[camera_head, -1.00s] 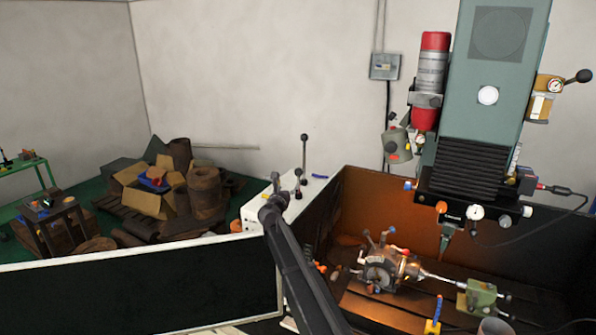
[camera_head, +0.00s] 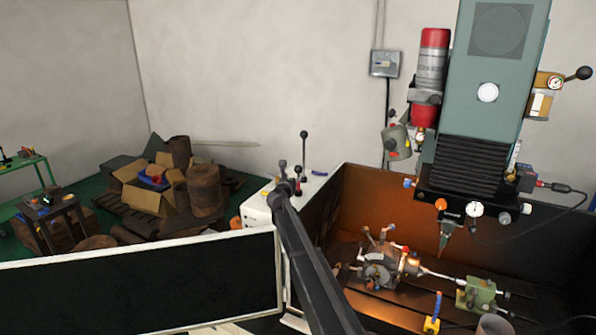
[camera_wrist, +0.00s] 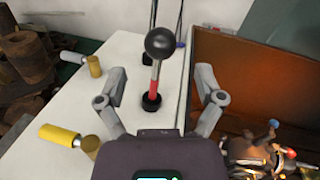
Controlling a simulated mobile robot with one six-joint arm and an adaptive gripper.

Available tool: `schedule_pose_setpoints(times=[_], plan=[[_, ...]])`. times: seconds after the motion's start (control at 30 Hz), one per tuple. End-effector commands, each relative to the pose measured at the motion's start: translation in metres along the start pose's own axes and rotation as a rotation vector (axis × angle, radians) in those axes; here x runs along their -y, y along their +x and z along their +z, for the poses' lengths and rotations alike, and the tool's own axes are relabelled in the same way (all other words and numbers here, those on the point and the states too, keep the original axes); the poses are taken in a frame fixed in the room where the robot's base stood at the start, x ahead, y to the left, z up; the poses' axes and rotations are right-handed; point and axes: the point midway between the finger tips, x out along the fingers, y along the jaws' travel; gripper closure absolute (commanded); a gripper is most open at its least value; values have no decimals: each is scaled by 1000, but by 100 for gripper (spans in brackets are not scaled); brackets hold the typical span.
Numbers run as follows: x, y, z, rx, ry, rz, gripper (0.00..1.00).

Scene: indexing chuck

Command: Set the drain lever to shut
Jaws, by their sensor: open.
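A short lever with a black ball knob (camera_wrist: 160,43), a silver and red shaft and a round black base stands on the white cabinet top in the wrist view. It appears to be the short dark-knobbed lever (camera_head: 297,169) in the head view. No label is legible, so I cannot tell which lever is the drain lever. My gripper (camera_wrist: 160,78) is open, with one finger on each side of this lever and visible gaps to the shaft. In the head view my gripper (camera_head: 284,188) is dark and small beside the levers.
The white cabinet top (camera_wrist: 125,60) carries two yellow-and-silver handles (camera_wrist: 80,62) on the left. A taller black-knobbed lever (camera_head: 304,134) stands behind. The machine enclosure with the chuck (camera_head: 382,270) lies to the right. A black panel (camera_head: 140,285) stands at left front.

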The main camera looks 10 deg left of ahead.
Motion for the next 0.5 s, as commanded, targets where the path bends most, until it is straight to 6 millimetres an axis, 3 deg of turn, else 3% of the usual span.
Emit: schedule_pose_setpoints(times=[0.2,0.5], plan=[[-1,36,0,0,0,0,13],[-1,58,0,0,0,1,13]])
